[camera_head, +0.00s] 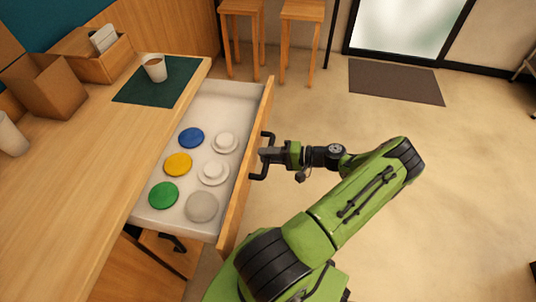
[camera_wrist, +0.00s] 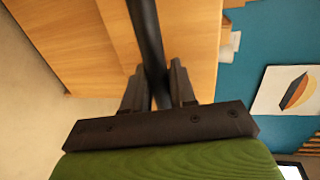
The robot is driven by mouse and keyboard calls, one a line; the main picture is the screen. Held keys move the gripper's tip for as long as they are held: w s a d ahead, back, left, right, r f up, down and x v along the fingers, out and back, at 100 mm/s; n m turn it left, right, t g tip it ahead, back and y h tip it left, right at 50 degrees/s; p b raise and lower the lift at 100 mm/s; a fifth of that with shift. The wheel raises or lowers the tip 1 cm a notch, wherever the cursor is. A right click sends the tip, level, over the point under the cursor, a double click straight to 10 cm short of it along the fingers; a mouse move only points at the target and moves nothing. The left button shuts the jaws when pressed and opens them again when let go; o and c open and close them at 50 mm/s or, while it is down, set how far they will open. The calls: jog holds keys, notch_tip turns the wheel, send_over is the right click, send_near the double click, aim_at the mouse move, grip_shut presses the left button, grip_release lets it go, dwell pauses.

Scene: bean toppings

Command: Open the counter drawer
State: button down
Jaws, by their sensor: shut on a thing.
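The counter drawer (camera_head: 258,130) is pulled out from under the wooden counter, its white inside showing. Its black bar handle (camera_head: 265,172) is on the wooden front panel. My gripper (camera_head: 266,153) is at the handle and shut on it. In the wrist view, the handle (camera_wrist: 146,35) runs between the two fingers of my gripper (camera_wrist: 160,88). Inside the drawer lie a blue lid (camera_head: 191,138), a yellow lid (camera_head: 178,164), a green lid (camera_head: 163,195) and several white or clear round pieces (camera_head: 202,207).
On the counter (camera_head: 75,160) are a cup (camera_head: 154,68) on a dark green mat (camera_head: 182,77), a cardboard box (camera_head: 45,88) and a wooden holder (camera_head: 95,60). Stools (camera_head: 242,8) stand beyond the drawer. The floor to the right is clear, with a brown mat (camera_head: 395,82) farther off.

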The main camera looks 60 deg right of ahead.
dwell(0.3)
jog(key=c, duration=1.1)
grip_release()
jog(key=shift+s, duration=0.1)
jog(key=p+v, duration=0.1)
jog(key=v, duration=1.4)
jog(key=shift+s, duration=0.3)
